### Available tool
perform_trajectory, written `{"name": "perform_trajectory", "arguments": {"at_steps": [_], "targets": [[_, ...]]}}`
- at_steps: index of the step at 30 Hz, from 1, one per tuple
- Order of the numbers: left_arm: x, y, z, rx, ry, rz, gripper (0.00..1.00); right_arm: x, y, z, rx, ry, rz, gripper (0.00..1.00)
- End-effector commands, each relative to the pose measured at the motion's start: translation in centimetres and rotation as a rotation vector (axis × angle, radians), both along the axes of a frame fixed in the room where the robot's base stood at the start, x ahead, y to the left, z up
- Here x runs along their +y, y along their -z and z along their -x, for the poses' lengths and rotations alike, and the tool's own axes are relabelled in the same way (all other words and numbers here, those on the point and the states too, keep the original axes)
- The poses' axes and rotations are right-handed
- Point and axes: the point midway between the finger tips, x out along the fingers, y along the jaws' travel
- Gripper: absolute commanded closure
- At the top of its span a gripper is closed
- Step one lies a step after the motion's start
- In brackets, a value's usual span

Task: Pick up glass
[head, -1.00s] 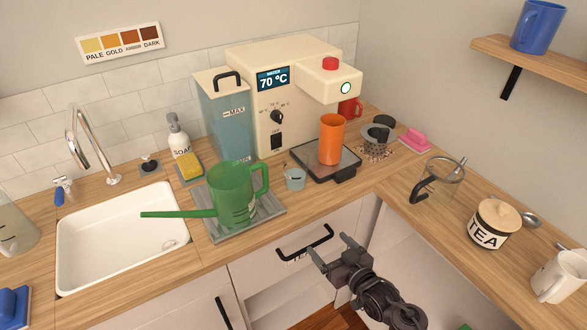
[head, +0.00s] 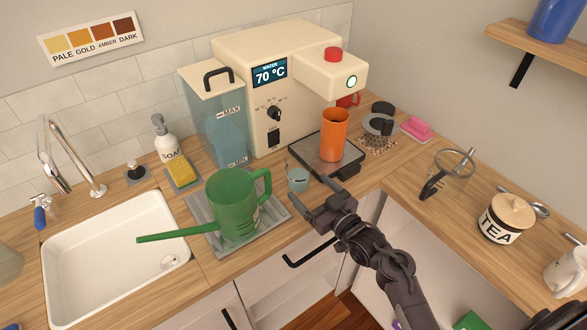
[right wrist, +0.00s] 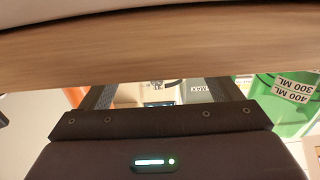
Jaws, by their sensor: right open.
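A small clear glass (head: 298,179) with a bluish tint stands upright on the wooden counter, between the green jug and the drip tray. My right gripper (head: 318,198) is open and empty at the counter's front edge, just in front of and slightly right of the glass, apart from it. Its two fingers (right wrist: 160,95) also show in the right wrist view, with nothing held between them. I cannot make out the glass clearly in that view. My left gripper is not in view.
A green long-spouted jug (head: 233,205) stands left of the glass on a grey mat (head: 208,222). An orange cup (head: 334,134) stands on the drip tray (head: 345,168) to the right. A cream machine (head: 245,52) stands behind. The counter edge (right wrist: 160,45) crosses the wrist view.

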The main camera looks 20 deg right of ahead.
Motion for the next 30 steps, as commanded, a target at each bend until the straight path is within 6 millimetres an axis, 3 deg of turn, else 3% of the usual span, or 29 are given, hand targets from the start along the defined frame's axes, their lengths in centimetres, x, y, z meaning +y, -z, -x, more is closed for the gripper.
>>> {"name": "perform_trajectory", "arguments": {"at_steps": [7,13,23,30], "targets": [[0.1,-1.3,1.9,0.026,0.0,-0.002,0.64,1.1,-0.6,-2.9,0.0,0.0,-0.002,0.16],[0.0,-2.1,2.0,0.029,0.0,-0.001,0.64,2.0,-0.5,-5.5,0.0,0.0,-0.001,0.16],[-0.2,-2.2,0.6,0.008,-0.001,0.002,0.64,2.3,-0.2,-6.1,0.002,0.0,0.002,0.16],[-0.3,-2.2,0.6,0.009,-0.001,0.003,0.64,2.3,-0.2,-6.1,0.002,0.0,0.002,0.47]]}}
